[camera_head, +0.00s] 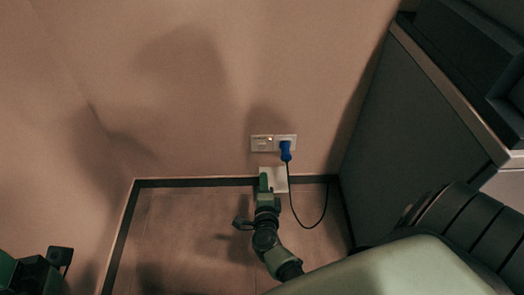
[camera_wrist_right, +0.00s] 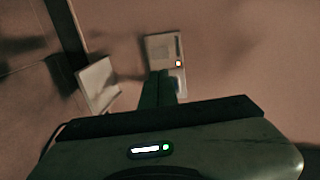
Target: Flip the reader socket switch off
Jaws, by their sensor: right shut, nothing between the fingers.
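The white double wall socket (camera_head: 262,143) is on the wall in the middle of the head view. A blue plug (camera_head: 285,152) sits in its right half, with a black cord hanging down. In the right wrist view the socket plate (camera_wrist_right: 160,48) shows a small lit orange-red spot (camera_wrist_right: 178,63); I cannot tell the switch position. My right gripper (camera_head: 263,182) is shut and empty, pointing at the wall just below the socket. In the wrist view its fingers (camera_wrist_right: 160,85) cover the plate's lower part; contact is unclear. My left gripper (camera_head: 60,260) is at the lower left, partly cut off.
A white plate (camera_head: 279,174) is low on the wall behind my right gripper; it also shows in the wrist view (camera_wrist_right: 97,84). The plug's cord (camera_head: 297,211) loops right of my arm. A dark cabinet (camera_head: 425,125) stands on the right. The floor at left is clear.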

